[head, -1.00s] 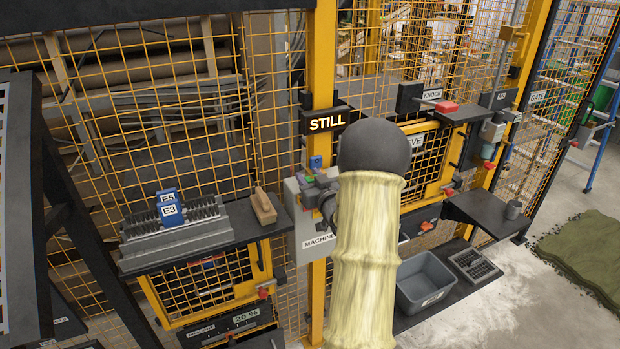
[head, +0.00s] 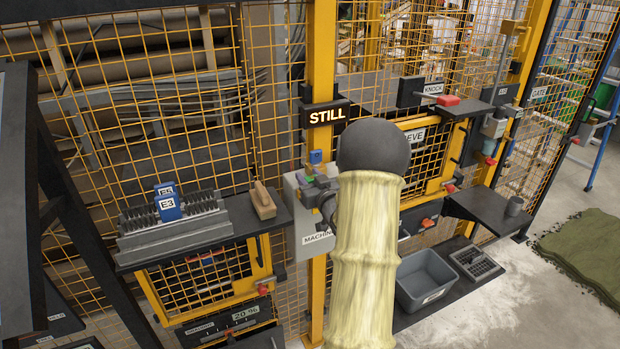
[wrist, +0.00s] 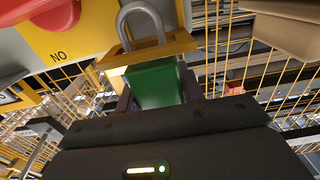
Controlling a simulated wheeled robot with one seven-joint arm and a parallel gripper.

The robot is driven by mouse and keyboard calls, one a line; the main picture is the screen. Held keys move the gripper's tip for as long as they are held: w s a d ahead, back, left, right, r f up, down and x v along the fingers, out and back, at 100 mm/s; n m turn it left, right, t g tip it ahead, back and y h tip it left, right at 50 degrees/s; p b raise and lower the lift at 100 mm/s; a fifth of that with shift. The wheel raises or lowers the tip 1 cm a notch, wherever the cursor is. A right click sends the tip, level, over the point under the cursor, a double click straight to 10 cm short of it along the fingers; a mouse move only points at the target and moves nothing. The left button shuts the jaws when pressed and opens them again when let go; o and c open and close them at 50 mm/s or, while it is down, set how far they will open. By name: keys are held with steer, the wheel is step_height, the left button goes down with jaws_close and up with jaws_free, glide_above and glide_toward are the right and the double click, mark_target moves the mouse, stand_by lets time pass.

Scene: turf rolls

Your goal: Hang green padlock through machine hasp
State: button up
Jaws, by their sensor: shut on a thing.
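The green padlock (wrist: 155,86) is held between the fingers of my gripper (wrist: 158,98), which is shut on it, in the wrist view. Its grey shackle (wrist: 140,14) points up. A yellow hasp plate (wrist: 150,49) lies across the padlock between the green body and the shackle's loop. I cannot tell whether the shackle passes through a hole in it. In the head view my forearm hides most of my gripper and the padlock, close to the grey machine panel (head: 308,243) on the yellow post.
A red knob (wrist: 55,14) on a yellow plate marked NO is close at upper left in the wrist view. A shelf (head: 268,224) with a rack of blue tags (head: 168,206) and a wooden block (head: 263,202) stands left of the panel. A grey bin (head: 426,278) sits low on the right.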

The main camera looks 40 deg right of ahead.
steer(key=shift+f, duration=0.35)
steer(key=o, duration=1.1)
steer(key=shift+s+a+b, duration=0.1)
steer(key=shift+s+b, duration=0.45)
steer(key=shift+s, duration=0.05)
steer(key=b+v, duration=0.4)
steer(key=v, duration=1.2)
steer(key=shift+b, duration=0.35)
